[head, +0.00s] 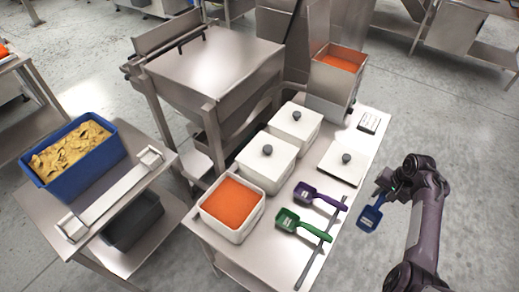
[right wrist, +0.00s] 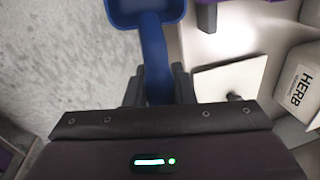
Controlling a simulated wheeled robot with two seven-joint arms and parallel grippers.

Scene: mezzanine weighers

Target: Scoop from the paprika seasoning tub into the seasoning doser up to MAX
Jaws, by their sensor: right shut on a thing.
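The open white tub of orange-red paprika seasoning (head: 230,204) stands at the near left end of the steel table. A steel doser (head: 327,84) at the table's far end shows orange seasoning inside, close below its rim; I cannot make out a MAX mark. My right gripper (head: 386,186) is shut on the handle of a blue scoop (head: 371,217), out past the table's right edge. In the right wrist view the blue scoop (right wrist: 154,50) runs up between the fingers; the part of its bowl that shows looks empty. My left gripper is not in view.
Two lidded white tubs (head: 266,161) stand behind the paprika, one labelled HERB (right wrist: 299,88) in the wrist view. A loose lid (head: 341,165), a purple scoop (head: 318,197) and a green scoop (head: 300,225) lie on the table. A blue crate (head: 78,168) stands left.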

